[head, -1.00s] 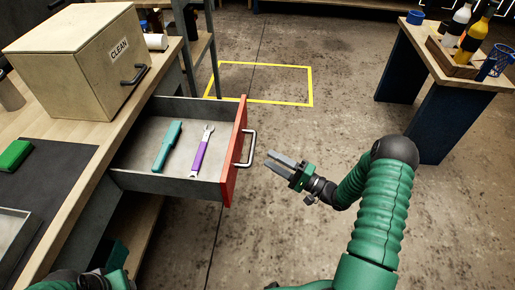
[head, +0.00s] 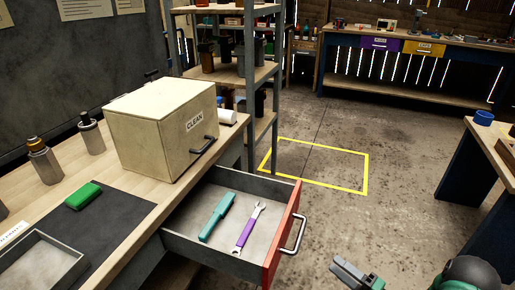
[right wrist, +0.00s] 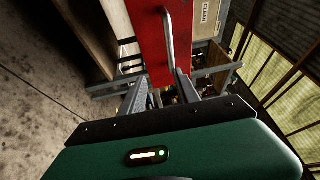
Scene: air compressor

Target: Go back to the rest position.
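My right gripper (head: 350,272) is at the bottom edge of the head view, to the right of the open drawer (head: 277,262) and apart from its handle. In the right wrist view its two fingers (right wrist: 163,80) stand apart with nothing held between them. The red drawer front (right wrist: 147,45) and its metal handle (right wrist: 169,38) show beyond the fingers. Part of my right arm shows at the bottom right of the head view. My left gripper is out of view.
The pulled-out drawer holds a teal-handled tool (head: 217,217) and a purple wrench (head: 246,232). A wooden box marked CLEAN (head: 150,130) stands on the workbench (head: 205,165). Another table (head: 470,170) stands at the right. The floor between has clear room, with a yellow outline (head: 330,183).

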